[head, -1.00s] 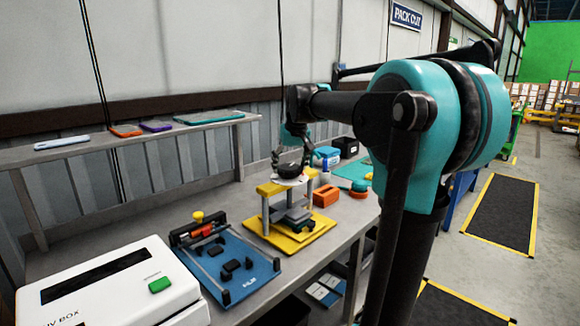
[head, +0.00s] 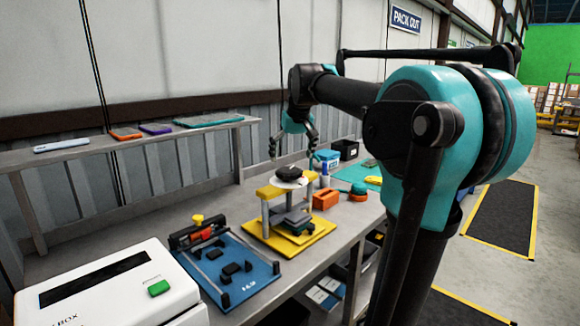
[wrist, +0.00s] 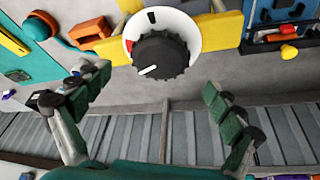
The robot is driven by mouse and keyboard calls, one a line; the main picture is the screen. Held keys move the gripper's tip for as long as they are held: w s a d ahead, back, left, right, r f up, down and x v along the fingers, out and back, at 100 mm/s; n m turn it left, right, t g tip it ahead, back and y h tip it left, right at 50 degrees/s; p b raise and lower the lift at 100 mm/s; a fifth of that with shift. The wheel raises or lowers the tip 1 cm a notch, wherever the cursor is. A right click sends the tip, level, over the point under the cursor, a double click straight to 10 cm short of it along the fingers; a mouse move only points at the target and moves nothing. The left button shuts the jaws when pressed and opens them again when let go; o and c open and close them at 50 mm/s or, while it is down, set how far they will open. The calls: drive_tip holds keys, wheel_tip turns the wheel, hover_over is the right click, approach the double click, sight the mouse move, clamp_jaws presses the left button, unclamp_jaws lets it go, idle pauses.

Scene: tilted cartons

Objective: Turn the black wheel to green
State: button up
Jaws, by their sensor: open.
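The black wheel (head: 290,171) is a ribbed knob on a white round dial (head: 296,184), on top of a yellow bridge (head: 270,191). In the wrist view the wheel (wrist: 162,58) has a white pointer line at its lower left edge. The white dial (wrist: 190,25) shows a red mark at the left and a black mark at the top; I see no green on it. My gripper (head: 292,151) is open and empty above the wheel, fingers spread wide. In the wrist view the gripper's fingers (wrist: 156,80) stand apart below the wheel, not touching it.
A blue fixture plate (head: 232,285) and a white box with a green button (head: 100,290) stand to the left. An orange block (head: 326,198) and a teal-and-orange round item (head: 358,192) lie right of the bridge. A shelf (head: 60,155) runs behind along the wall.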

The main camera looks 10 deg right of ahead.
drive_tip(key=v, duration=0.6)
drive_tip(key=shift+r, duration=0.15)
drive_tip(key=shift+s, duration=0.1)
approach(289, 170)
drive_tip(key=shift+n, duration=0.4)
drive_tip(key=x, duration=0.9)
drive_tip(key=shift+c, duration=0.5)
drive_tip(key=c, duration=1.1)
drive_tip(key=shift+o, duration=0.2)
